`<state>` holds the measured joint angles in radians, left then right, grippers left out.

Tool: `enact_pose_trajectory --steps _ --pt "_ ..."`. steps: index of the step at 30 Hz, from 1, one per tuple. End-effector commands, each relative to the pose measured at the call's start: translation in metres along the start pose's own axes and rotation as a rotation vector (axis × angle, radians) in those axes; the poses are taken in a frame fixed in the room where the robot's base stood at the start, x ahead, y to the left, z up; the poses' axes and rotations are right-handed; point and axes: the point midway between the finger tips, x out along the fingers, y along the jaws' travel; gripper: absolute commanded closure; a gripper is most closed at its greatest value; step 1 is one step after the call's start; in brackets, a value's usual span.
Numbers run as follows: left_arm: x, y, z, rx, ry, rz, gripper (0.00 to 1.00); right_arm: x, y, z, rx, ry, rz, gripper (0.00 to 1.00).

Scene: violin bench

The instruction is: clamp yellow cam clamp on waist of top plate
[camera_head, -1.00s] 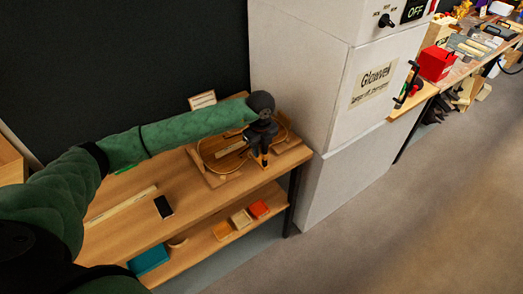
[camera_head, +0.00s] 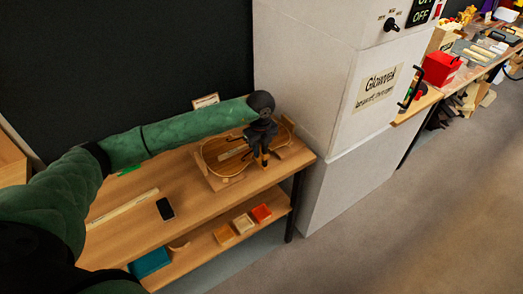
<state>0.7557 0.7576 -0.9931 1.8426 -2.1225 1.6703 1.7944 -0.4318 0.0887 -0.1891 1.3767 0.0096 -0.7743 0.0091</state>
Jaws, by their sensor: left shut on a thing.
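The violin top plate (camera_head: 216,154) lies on a wooden board (camera_head: 222,184) at the right end of the bench. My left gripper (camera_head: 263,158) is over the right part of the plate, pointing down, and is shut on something. A small yellow-orange bit, likely the yellow cam clamp (camera_head: 265,161), shows at its fingertips. The gripper hides most of it and the plate's waist behind, so I cannot tell whether the clamp touches the plate. My right gripper is not in view.
The workbench (camera_head: 190,199) carries a dark phone-like object (camera_head: 165,208) and a pale wooden strip (camera_head: 122,208). Several small bins, one of them red (camera_head: 261,213), sit on the lower shelf. A large grey cabinet (camera_head: 335,110) stands close at the right end of the bench.

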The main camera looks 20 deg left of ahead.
Motion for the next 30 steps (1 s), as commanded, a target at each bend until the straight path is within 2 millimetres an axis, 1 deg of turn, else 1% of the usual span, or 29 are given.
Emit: enact_pose_trajectory --steps 30 --pt "0.000 0.000 0.021 0.000 0.000 -0.001 1.00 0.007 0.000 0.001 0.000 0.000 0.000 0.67"
